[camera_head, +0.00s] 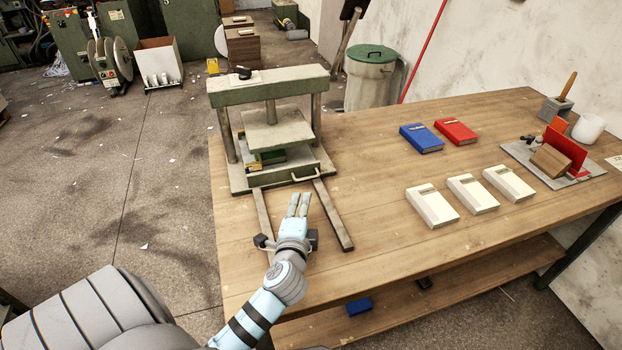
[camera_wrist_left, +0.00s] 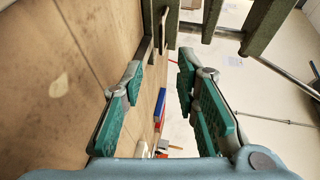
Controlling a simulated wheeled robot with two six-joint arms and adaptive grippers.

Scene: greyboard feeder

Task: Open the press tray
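The press (camera_head: 268,88) stands at the left end of the wooden table, with a green top beam and a raised plate. Its press tray (camera_head: 262,178) sits in under the plate, with a pale handle (camera_head: 305,175) on its front. Two rails (camera_head: 333,215) reach out from the press toward me. My left gripper (camera_head: 299,204) is between the rails, just short of the handle, and does not hold it. In the left wrist view its green-padded fingers (camera_wrist_left: 160,95) are wide apart and empty, with parts of the press beyond them. My right gripper is not in view.
A dark green book-like block (camera_head: 273,157) lies inside the press. A blue book (camera_head: 421,138), a red book (camera_head: 456,131) and three white blocks (camera_head: 472,194) lie to the right. A fixture with a red plate (camera_head: 567,147) is at the far right. The table's front middle is clear.

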